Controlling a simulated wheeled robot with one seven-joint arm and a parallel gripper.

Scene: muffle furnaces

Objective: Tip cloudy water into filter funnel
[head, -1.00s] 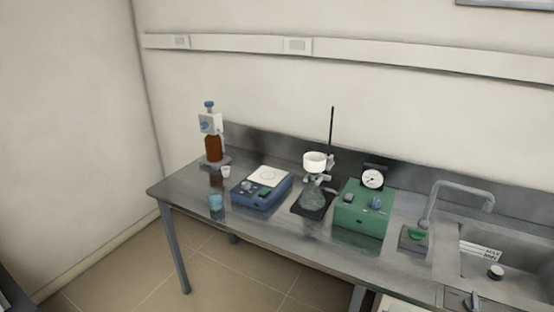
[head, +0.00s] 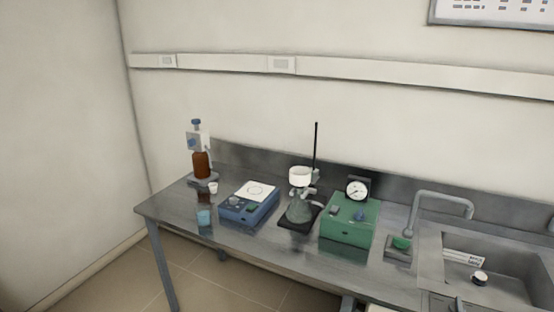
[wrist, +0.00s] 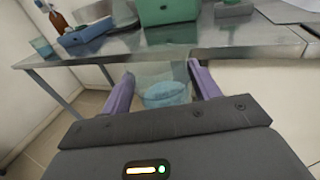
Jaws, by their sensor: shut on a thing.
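My gripper (wrist: 160,85) is shut on a clear glass beaker (wrist: 163,70) with pale blue, cloudy water (wrist: 166,94) low in it. The beaker sits between the two purple fingers in the wrist view, in front of the bench's front edge. The gripper and held beaker are not in the head view. I cannot make out the funnel in the wrist view.
A tap (head: 440,197) and sink (head: 500,265) are at right.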

